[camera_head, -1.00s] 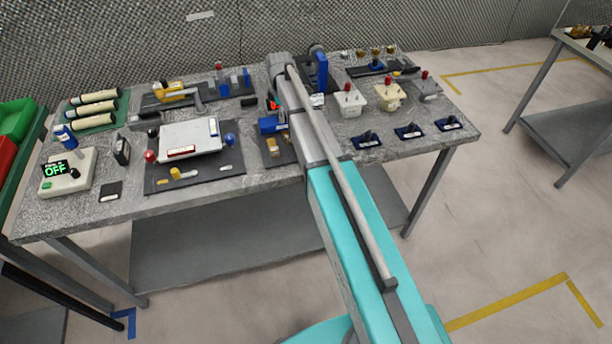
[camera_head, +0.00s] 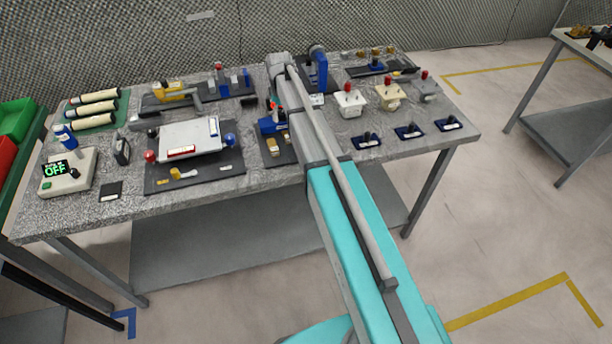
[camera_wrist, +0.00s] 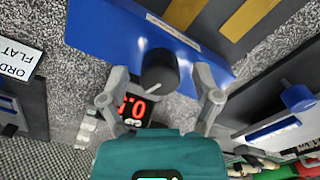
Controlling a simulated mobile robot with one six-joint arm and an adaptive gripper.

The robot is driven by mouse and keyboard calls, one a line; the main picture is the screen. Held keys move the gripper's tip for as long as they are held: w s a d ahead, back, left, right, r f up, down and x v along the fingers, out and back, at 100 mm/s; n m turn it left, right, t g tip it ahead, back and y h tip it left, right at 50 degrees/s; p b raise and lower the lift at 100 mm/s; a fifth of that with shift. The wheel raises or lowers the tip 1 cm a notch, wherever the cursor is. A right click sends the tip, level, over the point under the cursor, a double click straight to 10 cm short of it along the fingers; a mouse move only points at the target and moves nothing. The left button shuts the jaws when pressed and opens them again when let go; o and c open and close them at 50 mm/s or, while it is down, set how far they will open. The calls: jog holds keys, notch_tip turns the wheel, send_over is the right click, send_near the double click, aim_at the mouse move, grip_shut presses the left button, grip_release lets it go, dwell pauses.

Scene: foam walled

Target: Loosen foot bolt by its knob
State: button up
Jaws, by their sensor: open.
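A dark round knob (camera_wrist: 160,70) stands on the flank of a blue block (camera_wrist: 125,35) in the wrist view; I take it for the foot bolt's knob. My gripper (camera_wrist: 161,76) is open, with one finger on each side of the knob. A gap shows on both sides, so neither finger appears to touch it. Behind it is a small display (camera_wrist: 137,108) with red digits, partly hidden by my gripper. In the head view the blue device (camera_head: 271,126) is on the table, just left of my arm, which hides my gripper there.
A white plate fixture (camera_head: 190,136) with red and blue knobs is left on the grey table (camera_head: 228,187). White and beige boxes with red tops (camera_head: 349,102) and blue-based switches (camera_head: 367,142) are right. In the wrist view, a dark fixture with blue parts (camera_wrist: 298,98) is close at right.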

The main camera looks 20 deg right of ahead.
aim_at(282, 112)
jog(key=m, duration=0.7)
jog(key=shift+m, duration=0.4)
jog(key=m, duration=0.8)
notch_tip(282, 112, up, 14)
jog(key=p, duration=1.4)
jog(key=s+f+n+b, duration=0.3)
jog(key=s+f+b, duration=0.1)
jog(key=s, duration=0.5)
jog(key=s+f+n+b, duration=0.3)
jog(key=s+f+b, duration=0.2)
jog(key=s, duration=0.5)
jog(key=s+f+n+b, duration=0.2)
jog(key=s+f+b, duration=0.2)
jog(key=s, duration=0.6)
jog(key=shift+f+n+b, duration=0.35)
jog(key=shift+n+b, duration=0.05)
